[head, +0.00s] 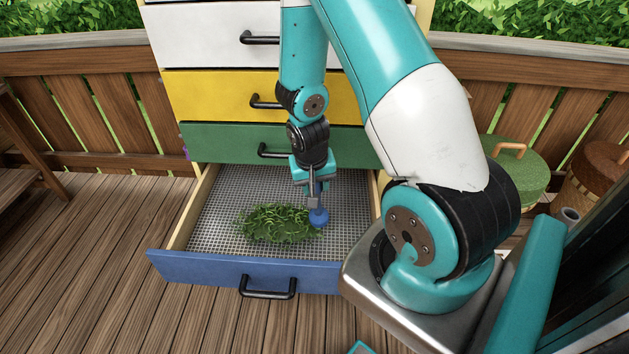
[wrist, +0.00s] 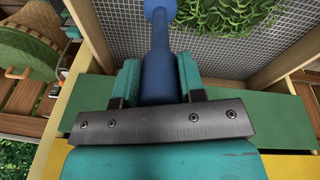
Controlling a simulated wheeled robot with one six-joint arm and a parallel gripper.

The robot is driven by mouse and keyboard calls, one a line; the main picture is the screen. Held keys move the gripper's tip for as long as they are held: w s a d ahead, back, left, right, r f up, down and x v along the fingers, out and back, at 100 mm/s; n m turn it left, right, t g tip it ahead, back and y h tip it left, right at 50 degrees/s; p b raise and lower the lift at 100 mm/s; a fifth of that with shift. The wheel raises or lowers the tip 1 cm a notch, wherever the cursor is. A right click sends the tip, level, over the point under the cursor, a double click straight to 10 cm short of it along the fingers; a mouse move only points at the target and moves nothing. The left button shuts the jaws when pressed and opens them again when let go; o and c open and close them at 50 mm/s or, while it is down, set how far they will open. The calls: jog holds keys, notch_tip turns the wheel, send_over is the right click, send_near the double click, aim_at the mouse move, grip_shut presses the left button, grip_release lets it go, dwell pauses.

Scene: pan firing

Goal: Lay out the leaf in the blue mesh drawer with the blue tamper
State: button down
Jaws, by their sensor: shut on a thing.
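The blue mesh drawer (head: 190,268) is pulled open at the bottom of the cabinet, with a grey mesh floor. A heap of green leaf (head: 275,224) lies on the mesh near the drawer's front middle; part of it shows in the wrist view (wrist: 228,14). My gripper (head: 314,186) is over the drawer, shut on the blue tamper (wrist: 160,70). The tamper (head: 319,217) points down, its round head at the right edge of the leaf heap. I cannot tell whether the head touches the leaf or the mesh.
Shut green (head: 225,142), yellow (head: 210,95) and white (head: 200,37) drawers rise above the open one. A green-lidded round basket (head: 520,160) and a brown-lidded one (head: 600,170) stand at the right. Deck boards (head: 80,270) are clear at the left.

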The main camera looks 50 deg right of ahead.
notch_tip(320, 180, down, 6)
jog(key=b, duration=0.3)
jog(key=shift+r+b, duration=0.2)
jog(key=shift+b, duration=0.15)
jog(key=s+d, duration=0.5)
jog(key=s, duration=0.2)
jog(key=w+p, duration=0.2)
jog(key=w, duration=1.3)
jog(key=s+a+b, duration=0.2)
jog(key=s+a, duration=0.8)
jog(key=a, duration=0.4)
jog(key=w+d, duration=0.2)
jog(key=w, duration=0.9)
jog(key=w+d, duration=0.2)
jog(key=w, duration=0.9)
jog(key=s+a+r+p, duration=0.1)
jog(key=s+a, duration=0.9)
jog(key=a, duration=0.3)
jog(key=w+b, duration=0.1)
jog(key=w, duration=0.8)
notch_tip(320, 180, up, 11)
jog(key=p, duration=0.7)
jog(key=shift+s+d, duration=0.15)
jog(key=shift+d, duration=0.3)
jog(key=shift+f, duration=0.1)
